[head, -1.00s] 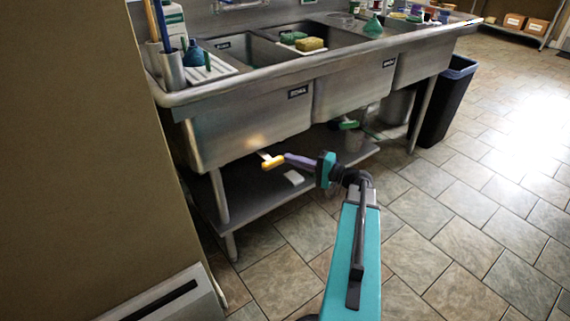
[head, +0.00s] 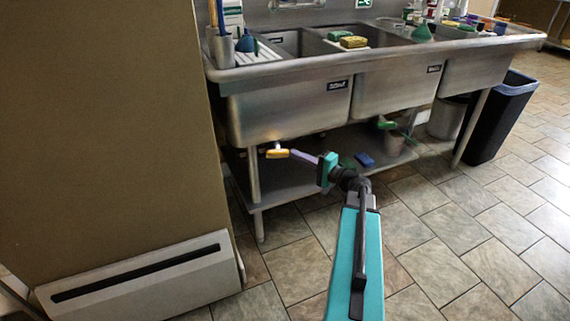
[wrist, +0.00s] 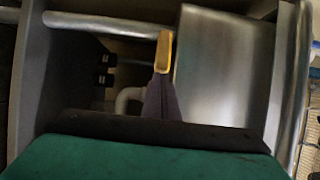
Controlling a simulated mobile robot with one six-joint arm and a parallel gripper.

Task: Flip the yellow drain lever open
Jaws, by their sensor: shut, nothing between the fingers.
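The yellow drain lever (head: 277,153) shows below the left basin of the steel sink, with a small pale piece above it. My gripper (head: 293,154), with purple fingers, is just right of the lever in the head view. In the wrist view the lever (wrist: 165,52) stands straight ahead at the tips of my shut gripper (wrist: 160,78). The fingers are together with nothing between them. I cannot tell whether the tips touch the lever. The lever's far side and its valve are mostly hidden.
The steel sink (head: 290,108) hangs above my gripper, and its lower shelf (head: 290,193) runs below. A front sink leg (head: 254,185) stands left of the lever. A blue item (head: 365,160) lies on the shelf. A dark bin (head: 498,118) stands right. The tiled floor ahead is clear.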

